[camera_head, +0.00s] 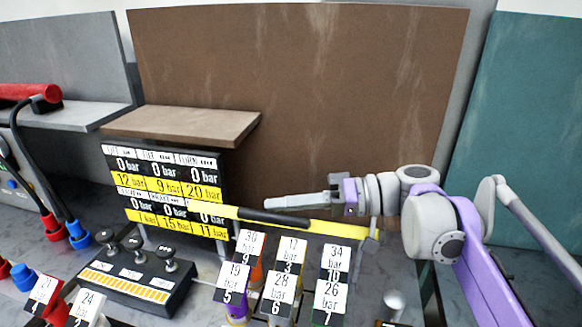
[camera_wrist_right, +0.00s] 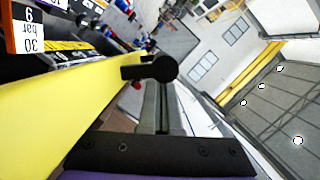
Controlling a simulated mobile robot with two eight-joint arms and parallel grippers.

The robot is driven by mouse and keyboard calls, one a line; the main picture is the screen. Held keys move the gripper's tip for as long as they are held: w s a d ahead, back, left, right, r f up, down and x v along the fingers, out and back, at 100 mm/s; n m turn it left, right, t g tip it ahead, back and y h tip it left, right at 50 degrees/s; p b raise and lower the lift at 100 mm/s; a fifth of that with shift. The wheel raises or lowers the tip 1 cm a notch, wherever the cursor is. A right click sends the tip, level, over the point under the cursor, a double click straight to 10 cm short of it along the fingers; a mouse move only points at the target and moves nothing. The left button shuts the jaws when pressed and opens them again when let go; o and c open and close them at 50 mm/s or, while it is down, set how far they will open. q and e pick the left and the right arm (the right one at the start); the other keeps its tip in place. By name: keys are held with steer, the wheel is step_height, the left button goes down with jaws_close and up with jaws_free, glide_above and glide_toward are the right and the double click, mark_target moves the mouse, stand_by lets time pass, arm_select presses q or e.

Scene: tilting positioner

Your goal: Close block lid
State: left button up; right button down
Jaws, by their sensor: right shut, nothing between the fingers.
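The block lid appears as a thin yellow strip (camera_head: 345,229), seen nearly edge-on behind the valve block's number cards. Its black bar-shaped handle (camera_head: 258,215) lies along the strip. In the right wrist view, the lid's broad yellow face (camera_wrist_right: 45,110) fills the left side, and a black round-ended piece (camera_wrist_right: 152,68) stands at its edge. My right gripper (camera_head: 268,203) is shut and empty, its tips pointing left, just above the handle in the picture. In the wrist view its fingers (camera_wrist_right: 165,115) run beside the yellow face. I cannot tell whether they touch it. My left gripper is out of view.
Numbered cards (camera_head: 282,288) stand upright in front of the strip. A pressure display panel (camera_head: 165,190) stands to the left, under a brown shelf (camera_head: 180,124). A black box with three levers (camera_head: 130,285) is at front left. Red and blue connectors (camera_head: 78,234) are further left.

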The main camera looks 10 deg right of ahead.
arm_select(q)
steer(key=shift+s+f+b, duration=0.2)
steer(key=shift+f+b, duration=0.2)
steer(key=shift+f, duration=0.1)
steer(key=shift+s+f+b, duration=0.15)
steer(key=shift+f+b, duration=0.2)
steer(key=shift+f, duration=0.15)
arm_select(e)
steer(key=s+a+f+n, duration=0.1)
steer(key=s+f+n, duration=0.1)
steer(key=f, duration=0.4)
steer(key=s+a+f+n+t+h, duration=0.1)
steer(key=s+f+n, duration=0.1)
steer(key=f, duration=0.4)
steer(key=s+a+f+n, duration=0.1)
steer(key=s+f+n, duration=0.1)
steer(key=s+f, duration=0.2)
steer(key=shift+s+a+f+t, duration=0.25)
steer(key=shift+f+t, duration=0.05)
steer(key=shift+f, duration=0.65)
steer(key=shift+f+h, duration=0.1)
steer(key=shift+h, duration=0.2)
